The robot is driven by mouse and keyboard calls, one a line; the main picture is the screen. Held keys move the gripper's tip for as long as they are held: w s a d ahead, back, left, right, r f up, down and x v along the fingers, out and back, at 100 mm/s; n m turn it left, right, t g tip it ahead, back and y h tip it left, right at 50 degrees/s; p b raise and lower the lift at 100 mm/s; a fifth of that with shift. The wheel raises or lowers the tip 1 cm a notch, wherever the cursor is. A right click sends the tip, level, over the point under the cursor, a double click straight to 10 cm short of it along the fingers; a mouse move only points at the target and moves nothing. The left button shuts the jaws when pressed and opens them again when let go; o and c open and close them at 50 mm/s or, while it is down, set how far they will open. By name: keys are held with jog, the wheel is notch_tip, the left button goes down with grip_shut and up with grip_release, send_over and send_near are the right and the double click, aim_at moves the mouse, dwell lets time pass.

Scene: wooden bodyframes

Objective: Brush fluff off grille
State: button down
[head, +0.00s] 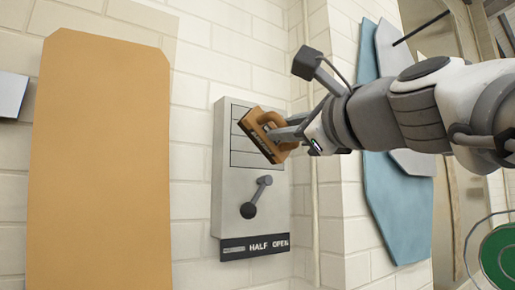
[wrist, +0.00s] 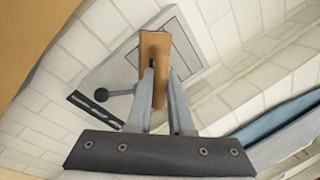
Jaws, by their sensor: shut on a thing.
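A pale grey wall panel (head: 220,175) carries a grille (head: 241,156) with dark horizontal lines in its upper part. My gripper (head: 285,134) is shut on the handle of a wooden brush (head: 254,127). The brush is tilted in front of the right side of the grille and hides part of it; I cannot tell whether it touches. In the wrist view the brush (wrist: 155,43) sits between my two fingers, with the panel (wrist: 125,72) behind it. I cannot make out any fluff on the visible slats.
A lever with a dark knob (head: 248,210) sticks out below the grille, above a dark "HALF OPEN" label strip (head: 254,247). A large orange-tan board (head: 98,160) stands left. Blue (head: 395,210) and grey sheets lean right. A thin pipe (head: 315,200) runs beside the panel.

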aim_at(262, 151)
jog(key=shift+a+f+p+x, duration=0.1)
jog(key=shift+a+f+x, duration=0.05)
jog(key=shift+x, duration=0.8)
jog(key=shift+a+f+p+x, duration=0.1)
jog(key=shift+f+x, duration=0.05)
jog(key=shift+x, duration=0.8)
jog(key=shift+a+f+p+x, duration=0.1)
jog(key=shift+a+f+x, duration=0.05)
jog(key=shift+x, duration=0.85)
jog(key=shift+w+a, duration=0.6)
jog(key=shift+w, duration=0.15)
jog(key=shift+d, duration=0.1)
jog(key=w+d, duration=0.2)
jog(key=d, duration=0.1)
jog(key=shift+w+b, duration=0.15)
jog(key=shift+b, duration=0.15)
jog(key=shift+s+a+r+p, duration=0.1)
jog(key=shift+s+a+p, duration=0.15)
jog(key=shift+s+a, duration=0.25)
jog(key=shift+s+a+p, duration=0.25)
jog(key=shift+s+a, duration=0.05)
jog(key=shift+a, duration=0.4)
jog(key=shift+s+a, duration=0.3)
jog(key=shift+a, duration=0.2)
